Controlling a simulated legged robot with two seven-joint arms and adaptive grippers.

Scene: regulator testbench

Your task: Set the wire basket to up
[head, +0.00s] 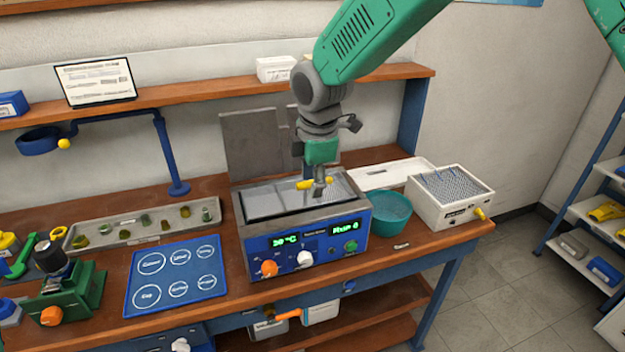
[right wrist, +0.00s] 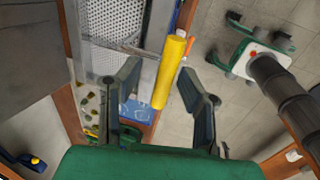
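The wire basket (head: 275,198) shows as grey mesh inside the blue bath unit (head: 290,245), roughly level with its rim. Its yellow handle (head: 305,184) is partly hidden by my right gripper (head: 319,190) in the head view. The right wrist view shows the basket mesh (right wrist: 112,20) and the yellow handle (right wrist: 168,72) lying between the spread fingers of my right gripper (right wrist: 160,82). The fingers are open, with a gap visible beside the handle. My left gripper is in neither view.
A raised grey panel (head: 252,142) stands behind the bath. A teal bowl (head: 391,212) and a white box with a mesh top (head: 450,197) stand to its right. A blue mat (head: 175,275) and a tray of small parts (head: 140,225) lie to its left.

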